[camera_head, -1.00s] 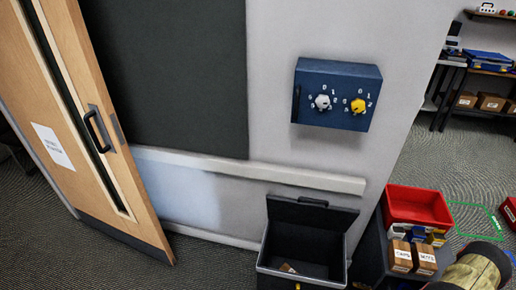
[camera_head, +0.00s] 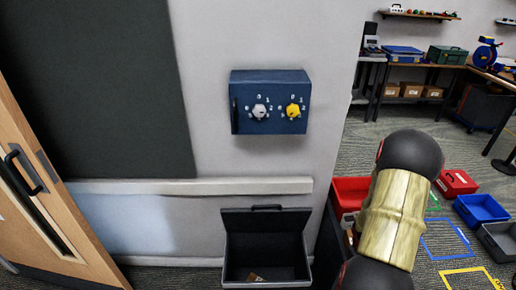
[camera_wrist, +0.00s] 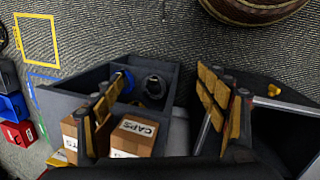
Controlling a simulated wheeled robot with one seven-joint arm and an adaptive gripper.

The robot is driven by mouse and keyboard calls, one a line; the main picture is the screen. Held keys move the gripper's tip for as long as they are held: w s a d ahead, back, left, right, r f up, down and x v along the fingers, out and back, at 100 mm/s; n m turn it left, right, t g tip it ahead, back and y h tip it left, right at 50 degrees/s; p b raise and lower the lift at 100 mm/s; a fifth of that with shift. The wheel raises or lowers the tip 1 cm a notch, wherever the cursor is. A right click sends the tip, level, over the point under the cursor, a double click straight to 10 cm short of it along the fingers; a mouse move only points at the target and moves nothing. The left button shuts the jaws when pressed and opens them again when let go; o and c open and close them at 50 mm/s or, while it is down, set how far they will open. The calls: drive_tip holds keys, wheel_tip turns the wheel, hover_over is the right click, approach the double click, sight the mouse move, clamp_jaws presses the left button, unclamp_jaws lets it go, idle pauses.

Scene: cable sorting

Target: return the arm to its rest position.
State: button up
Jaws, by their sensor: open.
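My gripper (camera_wrist: 160,105) shows in the wrist view with its two padded fingers wide apart. It is open, with nothing between the fingertips. My arm shows at the lower right of the head view, in front of part of the red bin. The gripper itself is not visible in the head view.
A blue box with two knobs (camera_head: 270,103) hangs on the wall. Below it stands an open dark bin (camera_head: 266,225). A red bin (camera_head: 350,190) is beside my arm. Blue (camera_head: 481,208) and red (camera_head: 455,182) bins lie on the floor at right. A wooden door (camera_head: 50,225) is at left.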

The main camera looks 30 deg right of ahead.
drive_tip(key=w+a+r+m, duration=0.1)
drive_tip(key=w+a+r, duration=0.2)
drive_tip(key=a+r, duration=0.65)
drive_tip(key=w+a+r, duration=0.4)
drive_tip(key=a+r, duration=0.3)
drive_tip(key=r, duration=0.6)
drive_tip(key=w+a+r+n+t+y+p, duration=0.1)
drive_tip(key=a+r+n+t, duration=0.4)
drive_tip(key=a+r, duration=1.7)
drive_tip(key=a+t+p, duration=0.1)
drive_tip(key=a+t, duration=0.1)
drive_tip(key=a, duration=0.2)
drive_tip(key=shift+p, duration=0.35)
drive_tip(key=shift+w, duration=0.1)
drive_tip(key=shift+c, duration=0.4)
